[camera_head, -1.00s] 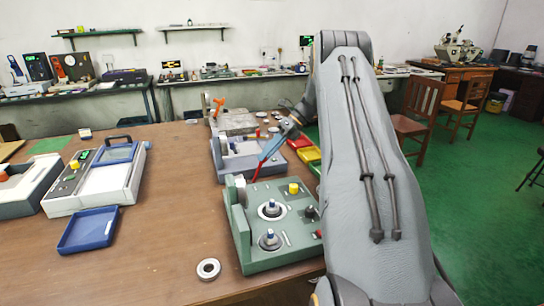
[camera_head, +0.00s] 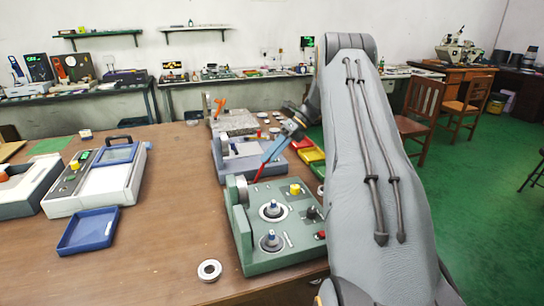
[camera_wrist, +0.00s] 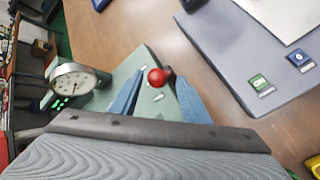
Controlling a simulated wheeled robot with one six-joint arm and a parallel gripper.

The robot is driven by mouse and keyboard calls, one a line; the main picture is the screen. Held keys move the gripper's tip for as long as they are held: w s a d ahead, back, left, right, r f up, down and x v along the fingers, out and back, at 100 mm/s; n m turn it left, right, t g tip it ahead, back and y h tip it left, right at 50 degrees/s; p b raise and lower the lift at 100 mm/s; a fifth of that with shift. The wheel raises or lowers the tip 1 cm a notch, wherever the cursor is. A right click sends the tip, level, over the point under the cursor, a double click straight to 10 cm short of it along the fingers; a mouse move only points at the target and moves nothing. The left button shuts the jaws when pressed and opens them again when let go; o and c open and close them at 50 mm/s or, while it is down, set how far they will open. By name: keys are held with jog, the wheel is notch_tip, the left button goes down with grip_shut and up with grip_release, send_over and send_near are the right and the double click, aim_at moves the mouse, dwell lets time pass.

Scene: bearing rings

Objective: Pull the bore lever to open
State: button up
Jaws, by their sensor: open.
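A round red knob (camera_wrist: 157,77) on a short dark stem, which looks like the bore lever, shows in the wrist view beside a narrow green surface (camera_wrist: 147,105). My gripper (camera_wrist: 154,88) is open, with one blue finger on each side of the knob. I cannot tell whether either finger touches it. In the head view my gripper (camera_head: 262,168) points down at the back of the green fixture (camera_head: 285,262). A round dial gauge (camera_wrist: 75,82) stands left of the fingers in the wrist view.
The green fixture carries two posts and a yellow knob (camera_head: 295,189). A blue-grey fixture (camera_head: 238,165) stands behind it. A metal ring (camera_head: 209,270), a blue tray (camera_head: 87,232) and a white instrument (camera_head: 108,185) lie to the left. Bare table lies between.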

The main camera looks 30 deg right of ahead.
jog(key=b+v, duration=0.2)
jog(key=v, duration=0.6)
dwell(0.4)
